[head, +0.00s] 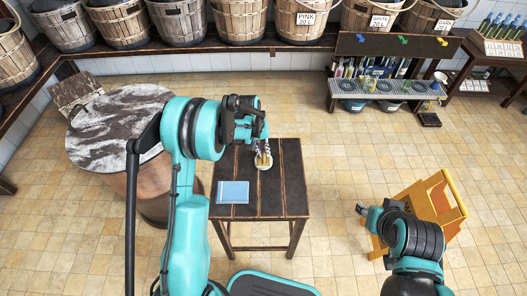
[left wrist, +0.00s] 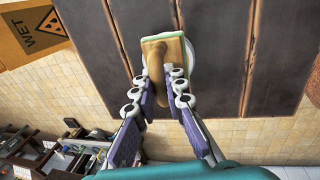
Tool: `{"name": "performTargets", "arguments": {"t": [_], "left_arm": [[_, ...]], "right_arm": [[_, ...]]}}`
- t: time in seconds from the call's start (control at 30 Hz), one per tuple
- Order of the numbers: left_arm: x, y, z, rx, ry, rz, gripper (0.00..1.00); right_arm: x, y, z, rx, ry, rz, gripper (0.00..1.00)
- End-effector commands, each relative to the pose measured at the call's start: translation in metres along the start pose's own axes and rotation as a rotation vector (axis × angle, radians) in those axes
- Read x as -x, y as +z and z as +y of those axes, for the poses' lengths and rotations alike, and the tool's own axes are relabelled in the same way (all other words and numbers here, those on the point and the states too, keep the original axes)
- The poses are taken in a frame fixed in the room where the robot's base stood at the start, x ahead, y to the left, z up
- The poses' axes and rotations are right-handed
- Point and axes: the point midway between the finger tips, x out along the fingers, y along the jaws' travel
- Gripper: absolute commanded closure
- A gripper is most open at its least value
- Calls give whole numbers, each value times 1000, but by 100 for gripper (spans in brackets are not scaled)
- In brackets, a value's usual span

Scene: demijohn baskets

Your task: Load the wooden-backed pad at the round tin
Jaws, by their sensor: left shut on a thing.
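The wooden-backed pad (left wrist: 172,50) has a tan wooden back with a raised grip and a thin pale green and white edge. My left gripper (left wrist: 162,84) is shut on its grip. The round tin (left wrist: 193,54) shows as a pale rim directly behind the pad, which hides most of it. In the head view the tin (head: 265,166) is on the dark wooden table, with the pad (head: 262,158) at it below my left gripper (head: 261,146). I cannot tell whether the pad touches the tin's contents. My right gripper (head: 362,209) is away from the table; its fingers are unclear.
A blue book (head: 233,192) lies on the dark table (head: 285,197), left of the tin. A round marble-topped stand (head: 118,125) is at the left. A yellow wet-floor sign (head: 437,207) is at the right. Baskets (head: 237,20) line the back shelf. The table's right part is clear.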

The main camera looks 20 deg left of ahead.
Motion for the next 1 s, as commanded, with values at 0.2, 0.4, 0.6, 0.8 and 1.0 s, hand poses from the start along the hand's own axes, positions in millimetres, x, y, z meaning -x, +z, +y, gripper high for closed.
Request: {"name": "performTargets", "arguments": {"t": [0.2, 0.4, 0.6, 0.8, 1.0], "left_arm": [[-1, 1, 0, 0, -1, -1, 100], [8, 0, 2, 0, -1, -1, 100], [26, 1, 5, 0, -1, -1, 100], [42, 0, 8, 0, 0, -1, 100], [59, 0, 12, 0, 0, -1, 100]], "right_arm": [[0, 0, 0, 0, 0, 0, 60], [5, -4, 0, 0, 0, 0, 60], [14, -10, 0, 0, 0, 0, 60], [22, -16, 0, 0, 0, 0, 60], [30, -22, 0, 0, 0, 0, 60]]}}
